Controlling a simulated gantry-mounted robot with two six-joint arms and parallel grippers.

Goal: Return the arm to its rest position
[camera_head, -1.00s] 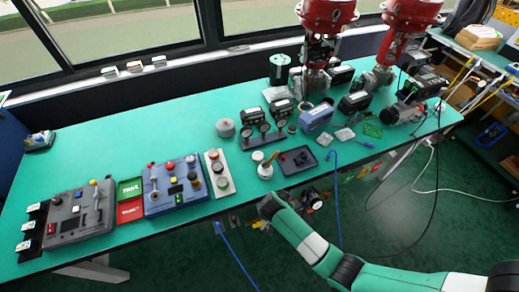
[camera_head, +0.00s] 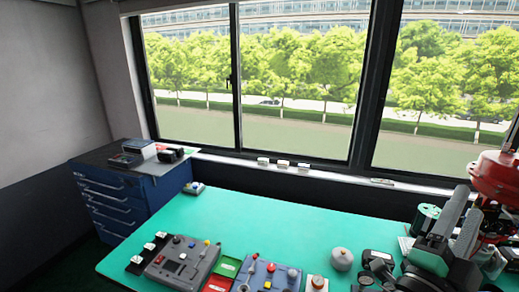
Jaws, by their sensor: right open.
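My right gripper (camera_head: 466,207) shows at the right of the head view, its two grey fingers pointing up and apart. It is open, and I see nothing between the fingers. It is in front of the red valve actuator (camera_head: 497,176) and the green-topped cylinder (camera_head: 426,216) in the picture. My left gripper is not in view.
The green bench (camera_head: 250,215) is clear across its middle and back. Grey (camera_head: 180,262) and blue (camera_head: 268,277) control boxes sit at its front, with a grey round knob (camera_head: 342,259) to their right. A blue drawer cabinet (camera_head: 130,195) stands at left, below windows.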

